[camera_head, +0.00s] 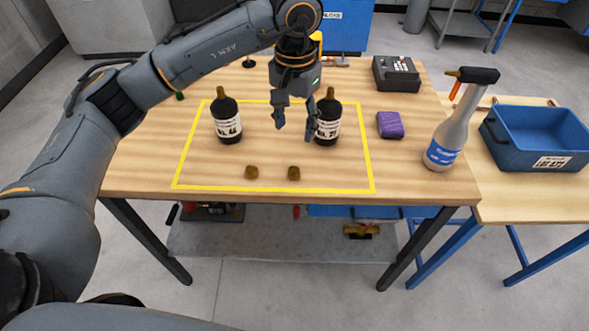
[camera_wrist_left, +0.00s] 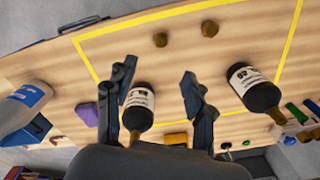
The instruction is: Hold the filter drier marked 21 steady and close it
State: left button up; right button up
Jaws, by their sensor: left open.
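Two black filter driers with white labels and brass-coloured necks stand upright inside a yellow outline on the wooden table. The left one (camera_head: 228,124) has a label that seems to read 46. The right one (camera_head: 330,118) has a label partly hidden by my finger; its number seems to start with 2. My left gripper (camera_head: 303,121) is open above the table, close to the right drier. In the left wrist view, that drier (camera_wrist_left: 139,105) shows between the open fingers (camera_wrist_left: 160,70), nearer one finger. Two brass caps (camera_head: 251,172) (camera_head: 294,173) lie near the outline's front edge. My right gripper is not visible.
A purple block (camera_head: 390,125), a spray bottle (camera_head: 449,138) and a black device (camera_head: 396,74) stand to the right. A blue bin (camera_head: 545,137) sits on the side table. The outline's middle, between the driers, is clear.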

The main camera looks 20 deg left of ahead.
pick_arm(q)
jog(key=p, duration=0.1)
send_over(294, 170)
notch_tip(294, 170, down, 9)
jog(key=shift+d+r, duration=0.1)
jog(key=shift+r, duration=0.05)
jog(key=shift+f+p, duration=0.25)
jog(key=shift+p, duration=0.2)
notch_tip(294, 170, down, 4)
jog(key=shift+r+p, duration=0.2)
jog(key=shift+p, duration=0.55)
jog(key=shift+a+f, duration=0.2)
jog(key=shift+f, duration=0.35)
jog(key=c, duration=1)
